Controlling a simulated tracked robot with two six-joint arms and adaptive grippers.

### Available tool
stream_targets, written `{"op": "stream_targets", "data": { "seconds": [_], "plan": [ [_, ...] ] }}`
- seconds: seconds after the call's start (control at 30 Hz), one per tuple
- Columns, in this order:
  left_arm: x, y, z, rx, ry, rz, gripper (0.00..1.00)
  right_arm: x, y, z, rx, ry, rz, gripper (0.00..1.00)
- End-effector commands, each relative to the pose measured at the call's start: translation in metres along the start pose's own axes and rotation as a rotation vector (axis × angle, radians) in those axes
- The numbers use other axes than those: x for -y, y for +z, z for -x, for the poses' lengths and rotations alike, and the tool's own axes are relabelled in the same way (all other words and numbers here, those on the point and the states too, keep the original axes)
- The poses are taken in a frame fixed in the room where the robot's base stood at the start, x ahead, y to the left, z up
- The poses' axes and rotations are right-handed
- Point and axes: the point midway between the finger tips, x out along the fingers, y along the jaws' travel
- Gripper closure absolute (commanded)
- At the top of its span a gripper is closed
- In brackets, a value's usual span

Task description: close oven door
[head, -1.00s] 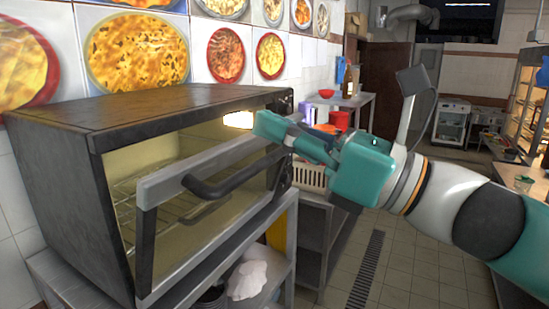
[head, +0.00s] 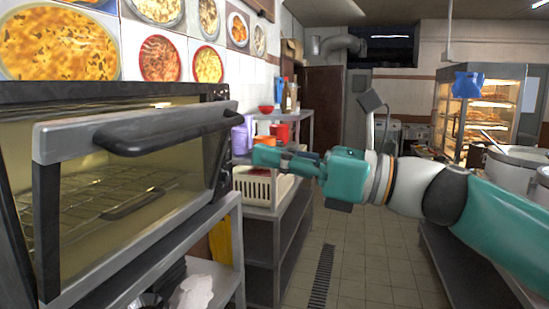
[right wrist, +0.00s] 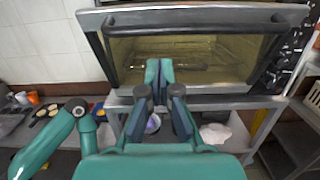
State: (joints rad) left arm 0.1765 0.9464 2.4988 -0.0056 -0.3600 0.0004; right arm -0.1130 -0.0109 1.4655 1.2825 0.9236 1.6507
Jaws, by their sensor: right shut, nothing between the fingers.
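The oven door (head: 46,230) is a grey-framed glass panel with a thick black handle (head: 170,128) along its top. It stands steeply but ajar, with its top edge out from the dark oven body (head: 218,93). Wire racks show through the glass. The door also shows in the right wrist view (right wrist: 95,45). My right gripper (head: 256,158) is shut and empty, to the right of the door in the head view. In the right wrist view its fingertips (right wrist: 159,70) overlap the lower glass, below the handle; contact cannot be told. My left gripper is not in view.
The oven stands on a grey metal stand (head: 225,240) with a white cloth (head: 192,292) on its lower shelf. A cream basket (head: 255,185) sits beyond it on another metal table. Tiled floor (head: 370,260) is open at centre right. A lit display cabinet (head: 500,100) stands at the back right.

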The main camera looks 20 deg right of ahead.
Motion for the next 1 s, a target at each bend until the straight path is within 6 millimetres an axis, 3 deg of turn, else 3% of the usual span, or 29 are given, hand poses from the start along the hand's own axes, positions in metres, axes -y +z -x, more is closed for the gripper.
{"op": "stream_targets", "data": {
  "seconds": [0.3, 0.5, 0.7, 1.0],
  "plan": [
    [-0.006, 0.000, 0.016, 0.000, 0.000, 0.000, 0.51, -0.001, 0.002, -0.068, -0.001, 0.005, -0.001, 1.00],
    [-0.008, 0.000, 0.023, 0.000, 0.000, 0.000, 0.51, -0.001, 0.002, -0.096, 0.000, 0.002, -0.002, 1.00],
    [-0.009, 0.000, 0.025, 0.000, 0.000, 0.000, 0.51, 0.000, 0.001, -0.107, 0.000, 0.000, 0.000, 1.00],
    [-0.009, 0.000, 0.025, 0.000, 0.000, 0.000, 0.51, 0.000, 0.000, -0.108, 0.001, 0.000, 0.000, 1.00]
  ]
}}
